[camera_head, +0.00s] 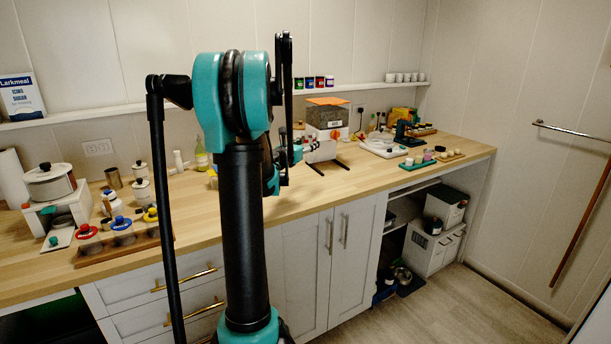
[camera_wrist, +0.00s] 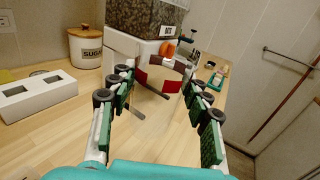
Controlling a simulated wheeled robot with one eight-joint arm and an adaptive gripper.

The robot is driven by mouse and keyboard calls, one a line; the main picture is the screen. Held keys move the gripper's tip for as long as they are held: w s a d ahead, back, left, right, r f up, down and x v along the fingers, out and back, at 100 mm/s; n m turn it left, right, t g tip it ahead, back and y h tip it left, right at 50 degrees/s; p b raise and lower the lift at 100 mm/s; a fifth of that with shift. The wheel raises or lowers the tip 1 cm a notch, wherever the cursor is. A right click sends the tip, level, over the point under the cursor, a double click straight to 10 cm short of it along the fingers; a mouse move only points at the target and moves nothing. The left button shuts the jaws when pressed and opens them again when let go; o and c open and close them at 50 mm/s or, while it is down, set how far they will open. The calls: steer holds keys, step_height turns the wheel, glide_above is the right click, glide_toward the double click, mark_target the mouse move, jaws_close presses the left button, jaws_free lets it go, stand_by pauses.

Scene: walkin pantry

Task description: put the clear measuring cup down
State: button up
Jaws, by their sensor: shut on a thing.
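In the wrist view my gripper (camera_wrist: 160,84) has its green-padded fingers on both sides of the clear measuring cup (camera_wrist: 157,87). The cup is see-through, with red and dark brown patches around its wall, and its clear outline is hard to make out. My gripper is shut on it, above the wooden counter (camera_wrist: 85,140). I cannot tell whether the cup's base touches the wood.
The dispenser (camera_wrist: 150,17) stands just beyond the cup. A sugar canister (camera_wrist: 86,47) and a white block with two square openings (camera_wrist: 38,96) are to the left. Bare wood lies in front of the cup.

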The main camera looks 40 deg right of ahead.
step_height(320, 180, down, 12)
steer(key=shift+f, duration=0.2)
steer(key=shift+f, duration=0.1)
stand_by(0.4)
steer(key=o, duration=1.3)
steer(key=v, duration=1.2)
steer(key=shift+r, duration=0.2)
